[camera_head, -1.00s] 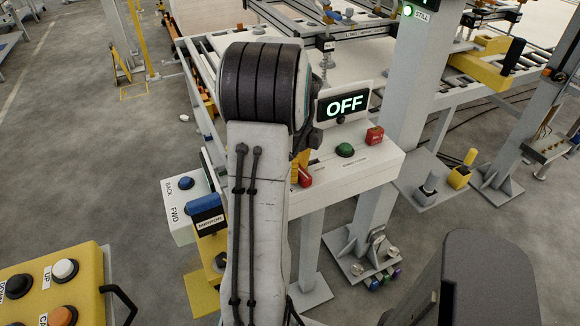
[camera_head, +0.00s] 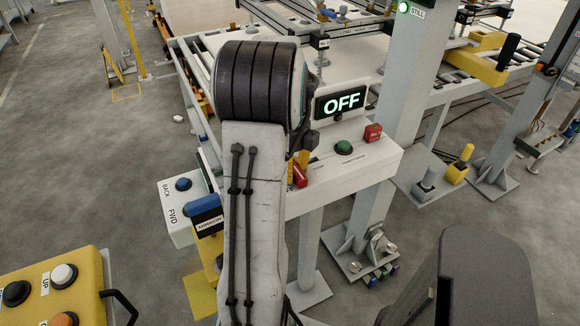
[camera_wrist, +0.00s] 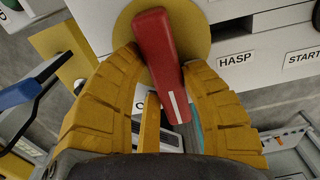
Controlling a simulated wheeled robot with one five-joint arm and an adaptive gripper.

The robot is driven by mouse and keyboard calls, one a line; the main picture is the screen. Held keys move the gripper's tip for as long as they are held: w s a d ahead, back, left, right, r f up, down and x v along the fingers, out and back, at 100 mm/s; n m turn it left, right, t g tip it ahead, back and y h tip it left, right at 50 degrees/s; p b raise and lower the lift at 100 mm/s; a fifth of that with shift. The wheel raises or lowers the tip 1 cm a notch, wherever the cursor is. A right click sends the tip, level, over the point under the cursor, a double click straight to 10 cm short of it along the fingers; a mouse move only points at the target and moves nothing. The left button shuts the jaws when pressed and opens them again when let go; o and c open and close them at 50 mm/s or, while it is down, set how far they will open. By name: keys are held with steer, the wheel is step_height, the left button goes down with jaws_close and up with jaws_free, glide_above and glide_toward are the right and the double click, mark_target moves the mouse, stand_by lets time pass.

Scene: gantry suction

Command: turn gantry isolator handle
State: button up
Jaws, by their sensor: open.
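The red isolator handle (camera_wrist: 160,50) sits on a round yellow plate (camera_wrist: 203,35) in the wrist view, with a white stripe near its lower end. My gripper (camera_wrist: 159,62) is open, its two yellow fingers on either side of the handle. I cannot tell whether either finger touches it. In the head view, a small part of the red handle (camera_head: 299,177) shows beside my arm, at the front of the white console (camera_head: 340,182). Most of my gripper is hidden there behind my arm. The display (camera_head: 341,101) above the console reads OFF.
A green button (camera_head: 343,147) and a red block (camera_head: 373,132) are on the console top. A BACK/FWD box (camera_head: 176,214) and a blue-topped yellow post (camera_head: 205,213) stand to the left. A grey column (camera_head: 405,90) rises on the right. HASP and START labels show in the wrist view.

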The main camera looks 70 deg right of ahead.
steer(key=o, duration=0.5)
step_height(320, 180, up, 12)
stand_by(0.6)
